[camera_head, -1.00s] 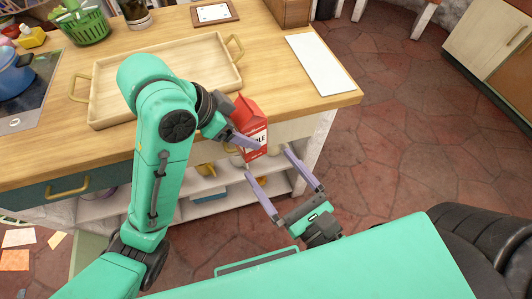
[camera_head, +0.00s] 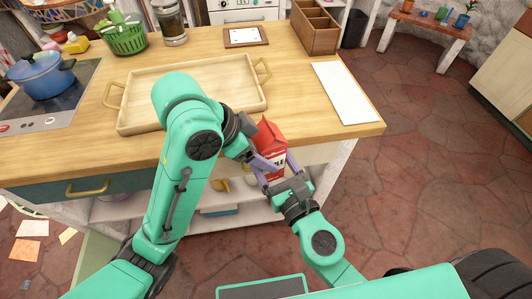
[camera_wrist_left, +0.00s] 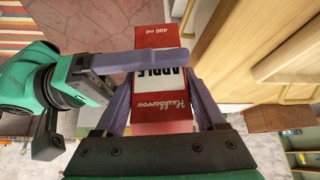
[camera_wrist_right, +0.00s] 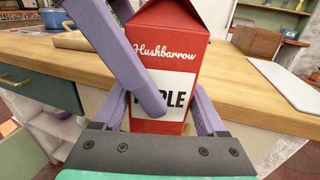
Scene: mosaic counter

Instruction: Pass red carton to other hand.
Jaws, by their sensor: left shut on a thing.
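The red carton (camera_head: 271,140), with a white label, is held upright just off the counter's front edge. My left gripper (camera_head: 258,160) is shut on it from the left; one of its fingers crosses the carton's front in the right wrist view. The carton (camera_wrist_left: 161,85) sits between the left fingers in the left wrist view. My right gripper (camera_head: 278,168) is in front of the carton, its fingers spread along both sides. In the right wrist view the carton (camera_wrist_right: 165,60) stands between these fingers; whether they touch it is unclear.
The wooden counter (camera_head: 318,140) lies right behind the carton. On it are a wooden tray (camera_head: 200,68), a white board (camera_head: 345,93), a wooden box (camera_head: 316,30) and a green basket (camera_head: 126,40). A blue pot (camera_head: 42,78) stands on the hob.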

